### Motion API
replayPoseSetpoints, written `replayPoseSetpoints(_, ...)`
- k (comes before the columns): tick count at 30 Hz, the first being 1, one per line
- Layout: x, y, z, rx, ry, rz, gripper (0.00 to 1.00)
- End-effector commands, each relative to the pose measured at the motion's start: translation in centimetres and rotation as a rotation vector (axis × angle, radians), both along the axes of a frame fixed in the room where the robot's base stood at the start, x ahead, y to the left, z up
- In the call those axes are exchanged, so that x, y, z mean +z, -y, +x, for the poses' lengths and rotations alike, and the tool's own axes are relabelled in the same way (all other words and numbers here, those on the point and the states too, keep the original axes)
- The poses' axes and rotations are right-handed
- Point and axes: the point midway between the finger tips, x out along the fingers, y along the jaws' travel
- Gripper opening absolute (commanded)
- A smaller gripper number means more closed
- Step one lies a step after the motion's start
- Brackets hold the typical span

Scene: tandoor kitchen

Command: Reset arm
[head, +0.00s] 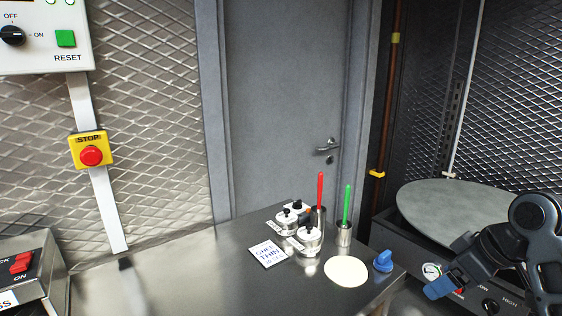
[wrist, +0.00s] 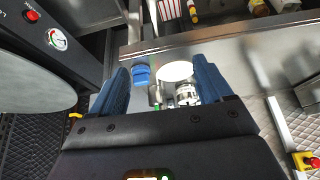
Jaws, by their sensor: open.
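My gripper (head: 451,266) is at the right of the head view, in front of the round grey plate, with its blue fingers apart. In the wrist view my gripper (wrist: 160,66) shows its two blue fingers spread wide, with nothing held between them. The steel counter, a blue knob (wrist: 141,77) and a pale round disc (wrist: 176,71) show beyond the gap. Part of my arm covers the right side of the plate's housing in the head view.
The steel counter (head: 190,280) bears lidded pots (head: 309,238), a red stick (head: 320,190), a green stick (head: 347,203), a printed card (head: 268,254) and the pale disc (head: 346,271). The round plate (head: 455,208) and its gauge (head: 431,270) are at the right. A door (head: 280,110) stands behind.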

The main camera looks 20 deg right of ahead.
Motion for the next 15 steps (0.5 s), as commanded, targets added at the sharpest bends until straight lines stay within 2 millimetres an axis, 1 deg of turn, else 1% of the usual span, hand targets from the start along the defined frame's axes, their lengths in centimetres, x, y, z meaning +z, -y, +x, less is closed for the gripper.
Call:
replayPoseSetpoints(1, -0.5, -0.9, 0.2, -0.002, 0.013, 0.012, 0.79)
replayPoseSetpoints(7, -2.1, -4.1, 1.2, -0.038, 0.085, 0.062, 0.79)
replayPoseSetpoints(11, -3.4, -6.9, 1.7, -0.073, 0.143, 0.106, 0.79)
replayPoseSetpoints(14, -4.8, -9.7, 1.8, -0.113, 0.197, 0.148, 0.79)
replayPoseSetpoints(15, -5.4, -11.0, 1.7, -0.135, 0.22, 0.167, 0.79)
